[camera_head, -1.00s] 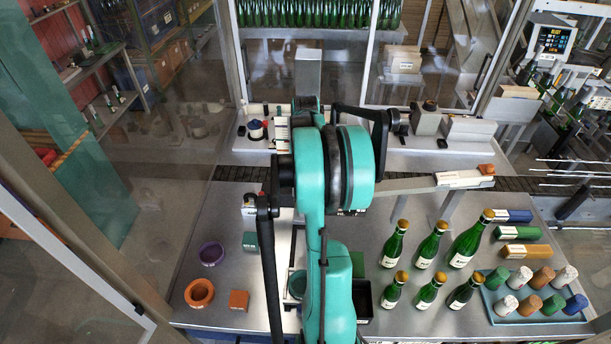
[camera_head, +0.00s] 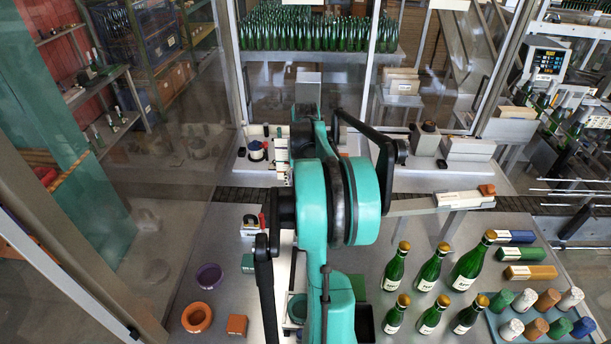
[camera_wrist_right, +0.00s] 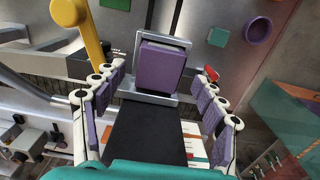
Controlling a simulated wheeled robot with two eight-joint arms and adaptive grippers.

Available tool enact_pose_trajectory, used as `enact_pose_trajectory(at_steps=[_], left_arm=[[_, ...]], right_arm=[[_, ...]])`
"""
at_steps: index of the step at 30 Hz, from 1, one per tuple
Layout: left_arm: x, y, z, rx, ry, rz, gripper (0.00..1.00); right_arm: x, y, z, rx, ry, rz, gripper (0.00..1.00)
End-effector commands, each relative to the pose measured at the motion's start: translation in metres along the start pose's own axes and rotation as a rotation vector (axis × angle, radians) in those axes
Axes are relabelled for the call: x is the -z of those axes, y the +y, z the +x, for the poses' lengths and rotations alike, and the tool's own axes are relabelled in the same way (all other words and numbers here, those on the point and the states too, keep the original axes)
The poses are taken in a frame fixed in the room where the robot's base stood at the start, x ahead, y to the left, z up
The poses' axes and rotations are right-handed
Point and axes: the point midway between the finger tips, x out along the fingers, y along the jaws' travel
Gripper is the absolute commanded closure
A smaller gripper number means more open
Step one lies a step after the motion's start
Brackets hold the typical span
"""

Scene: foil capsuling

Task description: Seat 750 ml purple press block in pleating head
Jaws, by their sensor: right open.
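The purple press block (camera_wrist_right: 160,66) shows in the right wrist view, upright inside a grey metal frame (camera_wrist_right: 184,43) that looks like the pleating head. I cannot tell whether it is fully seated. My right gripper (camera_wrist_right: 160,78) is open, its two fingers with purple-grey pads spread to either side, short of the block. Nothing is visible between the pads; the block lies beyond the fingertips. In the head view my teal arm hides the frame, the block and the right gripper. My left gripper is not in view.
A red lever (camera_wrist_right: 211,73) stands right of the frame, and a yellow cylindrical part (camera_wrist_right: 88,35) at its left. On the table lie a purple ring (camera_head: 209,277), an orange ring (camera_head: 197,317), a green block (camera_head: 249,263) and an orange block (camera_head: 237,325). Green bottles (camera_head: 468,262) stand at right.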

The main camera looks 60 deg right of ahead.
Motion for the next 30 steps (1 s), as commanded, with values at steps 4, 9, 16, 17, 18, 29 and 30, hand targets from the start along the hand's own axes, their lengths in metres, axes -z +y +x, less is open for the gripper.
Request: enact_pose_trajectory(at_steps=[4, 9, 16, 17, 18, 29, 30], left_arm=[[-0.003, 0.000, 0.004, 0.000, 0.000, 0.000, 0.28], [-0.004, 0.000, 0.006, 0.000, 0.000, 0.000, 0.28], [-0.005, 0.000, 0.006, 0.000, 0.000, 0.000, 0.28], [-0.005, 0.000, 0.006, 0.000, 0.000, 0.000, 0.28], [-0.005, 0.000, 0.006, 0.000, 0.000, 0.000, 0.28], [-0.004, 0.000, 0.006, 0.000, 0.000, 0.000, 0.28], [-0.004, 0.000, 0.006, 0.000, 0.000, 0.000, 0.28]], right_arm=[[0.000, 0.000, -0.034, 0.000, 0.000, 0.000, 0.29], [0.000, 0.000, -0.064, 0.000, 0.000, 0.000, 0.29], [0.000, 0.000, -0.080, 0.000, 0.000, 0.000, 0.29], [0.000, 0.000, -0.080, 0.000, 0.000, 0.000, 0.29], [0.000, 0.000, -0.080, 0.000, 0.000, 0.000, 0.29], [-0.088, -0.109, -0.086, 0.039, 0.153, -0.292, 0.29], [-0.113, -0.130, -0.084, 0.054, 0.191, -0.364, 0.29]])
